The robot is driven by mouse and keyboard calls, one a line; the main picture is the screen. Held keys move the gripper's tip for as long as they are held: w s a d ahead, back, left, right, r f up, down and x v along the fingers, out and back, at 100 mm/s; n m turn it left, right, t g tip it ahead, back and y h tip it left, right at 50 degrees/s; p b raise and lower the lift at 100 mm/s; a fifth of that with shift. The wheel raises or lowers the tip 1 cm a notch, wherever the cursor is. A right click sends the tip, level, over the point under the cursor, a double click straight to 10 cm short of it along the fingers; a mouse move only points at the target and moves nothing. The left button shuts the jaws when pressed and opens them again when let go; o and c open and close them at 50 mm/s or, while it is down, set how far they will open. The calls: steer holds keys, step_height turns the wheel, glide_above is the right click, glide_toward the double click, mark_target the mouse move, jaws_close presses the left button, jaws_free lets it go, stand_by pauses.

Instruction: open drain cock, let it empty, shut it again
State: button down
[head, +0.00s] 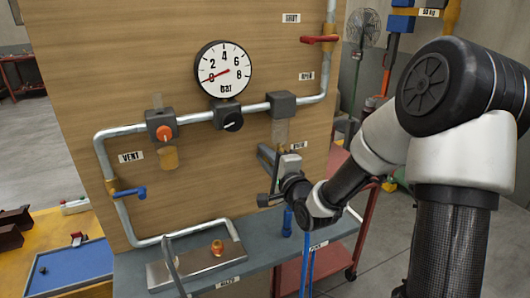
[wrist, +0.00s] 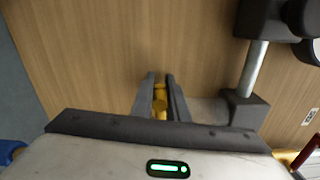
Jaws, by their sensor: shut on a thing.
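A filter block (head: 281,104) sits on the pipe right of the gauge, with a translucent bowl (head: 281,131) below it. In the wrist view the bowl (wrist: 208,111) runs sideways from the block. My gripper (head: 270,168) is just below this bowl, close to the panel. In the wrist view its two dark fingers (wrist: 160,82) are shut on a small yellow piece (wrist: 160,98) at the bowl's end, which looks like the drain cock. The fingers hide part of it, and its turned position cannot be told. No liquid is discernible in the bowl.
A gauge (head: 222,70) reads about 0 bar. A red-handled valve (head: 319,39) is at upper right. An orange knob (head: 164,132), a black knob (head: 229,121) and a blue vent handle (head: 132,192) are left. A metal tray (head: 195,262) lies on the grey shelf below.

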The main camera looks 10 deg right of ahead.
steer(key=shift+d+m, duration=0.15)
steer(key=shift+m, duration=0.35)
steer(key=c, duration=1.7)
jaws_free()
